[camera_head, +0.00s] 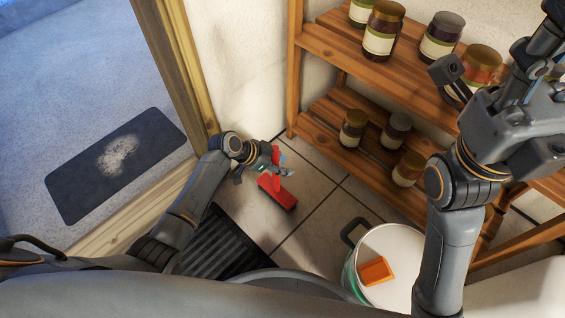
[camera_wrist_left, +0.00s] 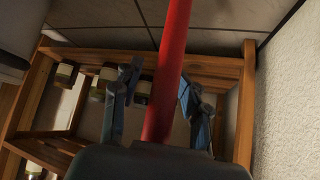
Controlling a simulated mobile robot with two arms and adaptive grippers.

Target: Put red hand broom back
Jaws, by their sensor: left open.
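The red hand broom (camera_head: 278,192) is low at the wall by the doorway, over the tiled floor in the head view. Its red handle (camera_wrist_left: 172,60) runs lengthwise through the middle of the left wrist view. My left gripper (camera_head: 268,163) is at the handle. In the wrist view its two fingers (camera_wrist_left: 160,105) stand on either side of the handle, open, with visible gaps. Whether the broom touches the floor or wall is unclear. My right gripper (camera_head: 500,75) is raised in front of the shelf, away from the broom; its finger opening is hard to read.
A wooden shelf (camera_head: 318,38) with several jars stands along the wall. A white bucket (camera_head: 400,245) with an orange object (camera_head: 376,271) is in front of it. A black grate (camera_head: 222,250) lies near my base. A dark mat (camera_head: 75,185) lies beyond the doorway.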

